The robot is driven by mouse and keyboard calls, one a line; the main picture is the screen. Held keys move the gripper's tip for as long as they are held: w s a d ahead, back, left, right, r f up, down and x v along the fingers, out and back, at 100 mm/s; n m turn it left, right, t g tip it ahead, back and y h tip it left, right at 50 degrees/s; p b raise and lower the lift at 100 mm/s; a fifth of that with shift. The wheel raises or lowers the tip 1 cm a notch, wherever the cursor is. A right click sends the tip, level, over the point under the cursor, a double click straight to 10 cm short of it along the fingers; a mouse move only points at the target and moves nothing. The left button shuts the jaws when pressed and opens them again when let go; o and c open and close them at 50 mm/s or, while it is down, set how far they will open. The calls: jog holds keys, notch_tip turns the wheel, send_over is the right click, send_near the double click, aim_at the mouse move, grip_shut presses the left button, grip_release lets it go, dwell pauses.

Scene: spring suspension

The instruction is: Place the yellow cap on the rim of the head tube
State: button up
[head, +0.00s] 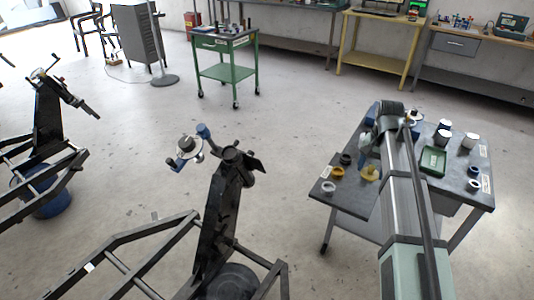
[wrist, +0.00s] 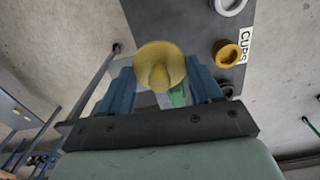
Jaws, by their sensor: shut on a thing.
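The yellow cap (wrist: 160,60) is between the two blue fingers of my gripper (wrist: 162,80), which is shut on it. In the head view the cap (head: 370,173) shows at the left part of the grey work table, below my gripper (head: 368,158); I cannot tell whether it touches the table. The dark frame with the head tube (head: 232,154) stands at the centre, left of the table and well apart from my gripper. The head tube's rim is too small to make out clearly.
The work table (head: 360,205) holds an orange-yellow cup (head: 337,172), a white ring (head: 328,187), a black ring (head: 346,158), a green tray (head: 433,160) and white cups (head: 469,140). A second frame (head: 48,115) stands at left. Floor between table and centre frame is clear.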

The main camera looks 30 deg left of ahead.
jog(key=s+a+r+n, duration=0.2)
jog(key=s+a, duration=0.3)
jog(key=a, duration=1)
jog(key=s+a+r+n, duration=0.2)
jog(key=s+a, duration=0.3)
jog(key=a, duration=0.9)
jog(key=s+a+r+n, duration=0.2)
jog(key=s+a, duration=0.3)
jog(key=a, duration=1)
jog(key=w+a+r, duration=0.1)
jog(key=w+a, duration=0.2)
jog(key=a, duration=0.2)
jog(key=shift+n, duration=0.4)
jog(key=shift+a+f, duration=0.1)
jog(key=shift+f, duration=4.4)
jog(key=shift+f, duration=0.25)
jog(key=o, duration=1)
